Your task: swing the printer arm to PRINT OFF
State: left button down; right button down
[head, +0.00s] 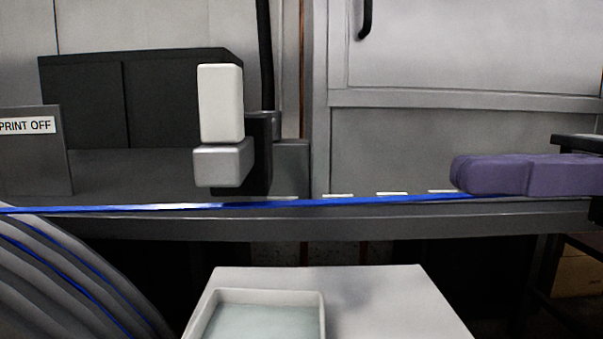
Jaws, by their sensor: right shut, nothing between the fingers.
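The PRINT OFF label (27,126) is on a dark grey panel at the left. Right of it, a white upright block (220,104) sits above a light grey block (222,165) on a black mount; this looks like the printer arm. It stands clear of the label, in front of a dark box. My left gripper is not in view.
A blue cable (350,201) runs across the view along a grey rail (330,226), passing just below the right gripper; contact cannot be told. A ribbed grey reel (70,285) is at lower left. A white table (390,300) with a shallow tray (320,312) is in front.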

jog(key=p, duration=0.2)
send_near(247, 176)
jog(key=a, duration=0.5)
jog(key=shift+r, duration=0.1)
jog(key=shift+a, duration=0.75)
